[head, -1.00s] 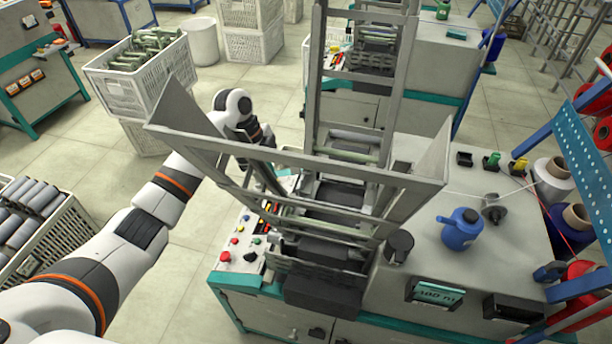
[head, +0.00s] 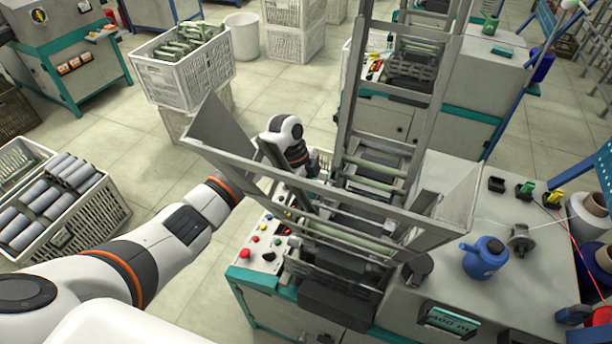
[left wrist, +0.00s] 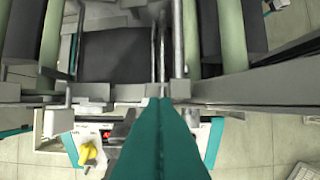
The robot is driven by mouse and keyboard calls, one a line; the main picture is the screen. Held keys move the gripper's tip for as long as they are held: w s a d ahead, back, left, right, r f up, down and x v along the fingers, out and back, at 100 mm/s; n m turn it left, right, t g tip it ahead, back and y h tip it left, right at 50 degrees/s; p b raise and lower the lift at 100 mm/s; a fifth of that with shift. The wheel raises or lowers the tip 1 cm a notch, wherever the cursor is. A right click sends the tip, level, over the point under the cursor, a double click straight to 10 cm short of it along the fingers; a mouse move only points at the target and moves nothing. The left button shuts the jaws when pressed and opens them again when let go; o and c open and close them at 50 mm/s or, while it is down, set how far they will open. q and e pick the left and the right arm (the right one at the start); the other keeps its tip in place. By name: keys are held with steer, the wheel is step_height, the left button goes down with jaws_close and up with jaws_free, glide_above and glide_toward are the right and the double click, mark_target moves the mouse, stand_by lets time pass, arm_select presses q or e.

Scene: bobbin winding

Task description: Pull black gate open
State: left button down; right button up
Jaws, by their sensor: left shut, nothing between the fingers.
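The winding machine (head: 262,283) stands at centre right, with a grey hopper frame above it. Dark plates and blocks sit low inside and at the front of the frame; the front dark block (head: 335,302) may be the black gate, but I cannot tell for sure. My left gripper (head: 304,203) reaches in behind the hopper's left side, partly hidden by its bars. In the left wrist view its teal fingers (left wrist: 160,104) are shut together and empty, with tips at a grey crossbar. A dark panel (left wrist: 113,55) lies just beyond them. My right gripper is not in view.
A control panel with buttons (head: 263,245) lies left of the frame. A blue oil can (head: 484,258) stands on the machine's top at right. Crates of bobbins (head: 85,217) and green parts (head: 190,78) stand at left. Open floor lies between.

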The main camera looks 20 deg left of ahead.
arm_select(q)
steer(key=shift+x, duration=1.8)
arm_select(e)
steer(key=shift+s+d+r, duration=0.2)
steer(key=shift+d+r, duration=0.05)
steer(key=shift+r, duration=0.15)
arm_select(q)
steer(key=a, duration=0.2)
steer(key=shift+w+a, duration=0.1)
steer(key=shift+a, duration=0.25)
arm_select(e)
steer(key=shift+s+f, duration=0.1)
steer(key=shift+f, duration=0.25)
arm_select(q)
steer(key=shift+r, duration=0.2)
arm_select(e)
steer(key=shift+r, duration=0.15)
